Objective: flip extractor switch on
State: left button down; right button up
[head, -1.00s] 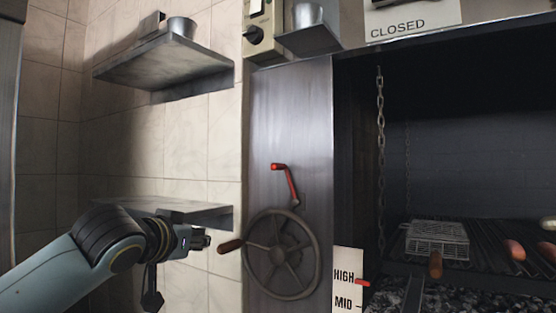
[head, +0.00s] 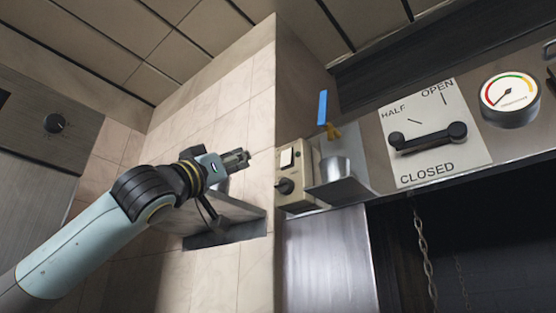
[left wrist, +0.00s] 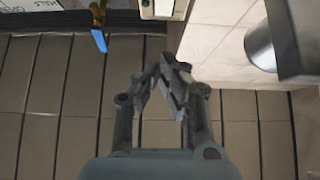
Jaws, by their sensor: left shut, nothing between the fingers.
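The extractor switch looks to be the pale rocker (head: 287,158) on a beige control box (head: 303,174) on the wall, above a black knob (head: 285,186). Whether the rocker is on or off I cannot tell. The box also shows at the top edge of the left wrist view (left wrist: 176,10), partly cut off. My left gripper (head: 246,158) is shut and empty, left of the box at about the rocker's height in the picture and apart from it. It also shows in the left wrist view (left wrist: 168,72). My right gripper is not in view.
A wall shelf (head: 225,206) lies behind my left gripper, with a metal cup (left wrist: 260,47) on it. Beyond are a damper lever (head: 430,138) and gauge (head: 510,97).

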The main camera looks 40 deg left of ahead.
pick_arm(q)
jog(key=p, duration=1.1)
send_near(287, 153)
notch_tip(287, 153, up, 4)
jog(key=w, duration=0.2)
jog(key=w+f+p, duration=0.1)
jog(key=shift+w+d, duration=0.2)
jog(key=shift+w, duration=0.2)
